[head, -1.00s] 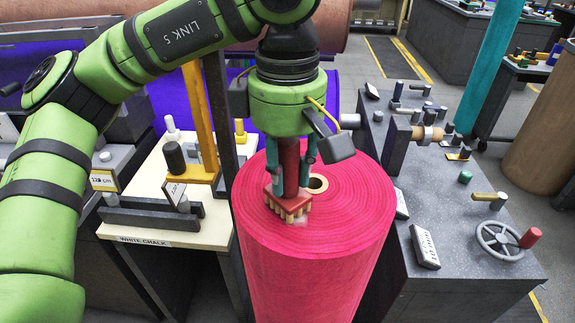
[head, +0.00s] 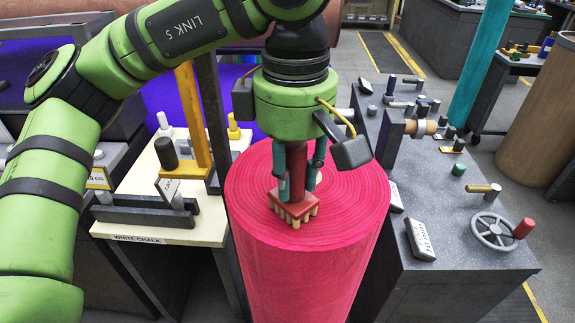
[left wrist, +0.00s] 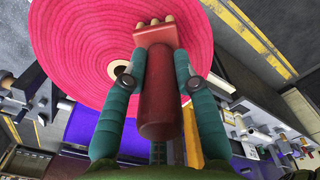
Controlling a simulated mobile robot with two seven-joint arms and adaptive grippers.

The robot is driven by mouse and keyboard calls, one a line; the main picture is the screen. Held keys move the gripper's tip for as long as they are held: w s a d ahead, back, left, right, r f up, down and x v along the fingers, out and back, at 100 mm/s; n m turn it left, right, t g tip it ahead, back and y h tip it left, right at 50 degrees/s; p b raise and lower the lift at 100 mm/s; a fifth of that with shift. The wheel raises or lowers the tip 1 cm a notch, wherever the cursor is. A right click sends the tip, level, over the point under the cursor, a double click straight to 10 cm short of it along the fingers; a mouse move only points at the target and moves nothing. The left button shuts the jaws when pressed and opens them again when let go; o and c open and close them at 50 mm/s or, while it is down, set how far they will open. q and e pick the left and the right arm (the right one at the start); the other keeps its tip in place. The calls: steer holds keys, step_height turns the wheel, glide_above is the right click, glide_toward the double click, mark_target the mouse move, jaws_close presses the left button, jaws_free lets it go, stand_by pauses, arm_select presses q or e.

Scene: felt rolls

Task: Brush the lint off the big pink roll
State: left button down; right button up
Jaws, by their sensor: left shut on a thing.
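The big pink roll (head: 285,270) stands upright in the middle of the head view, its spiral-wound top facing up. It fills the upper left of the left wrist view (left wrist: 70,45), where its pale core hole shows beside the brush. My left gripper (head: 298,178) is shut on the handle of a red brush (head: 291,207) with stubby tan bristles. The bristles point down at the roll's top, near its front half; I cannot tell if they touch. In the left wrist view the teal fingers (left wrist: 160,80) flank the brush's red handle (left wrist: 160,105). No lint can be made out.
A cream bench (head: 210,228) with a white chalk label stands close left of the roll. A grey bench (head: 470,262) with a handwheel (head: 494,231) and several tools stands close right. A teal roll (head: 485,70) and a brown roll (head: 540,120) stand farther right.

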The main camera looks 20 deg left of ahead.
arm_select(q)
steer(key=shift+w+a, duration=0.1)
steer(key=shift+a, duration=0.1)
steer(key=shift+w+a+f, duration=0.1)
steer(key=shift+w+a, duration=0.15)
steer(key=shift+a, duration=0.25)
steer(key=shift+w+a, duration=0.25)
steer(key=shift+a, duration=0.2)
steer(key=shift+d, duration=0.1)
steer(key=shift+s+d+b, duration=0.15)
steer(key=shift+s+d, duration=0.2)
steer(key=shift+d, duration=0.2)
steer(key=shift+s+d+b, duration=0.15)
steer(key=shift+s+d, duration=0.15)
steer(key=shift+d, duration=0.2)
steer(key=shift+w+a, duration=0.1)
steer(key=shift+a, duration=0.05)
steer(key=shift+w+a, duration=0.3)
steer(key=shift+a, duration=0.2)
steer(key=shift+w+a, duration=0.25)
steer(key=shift+a, duration=0.25)
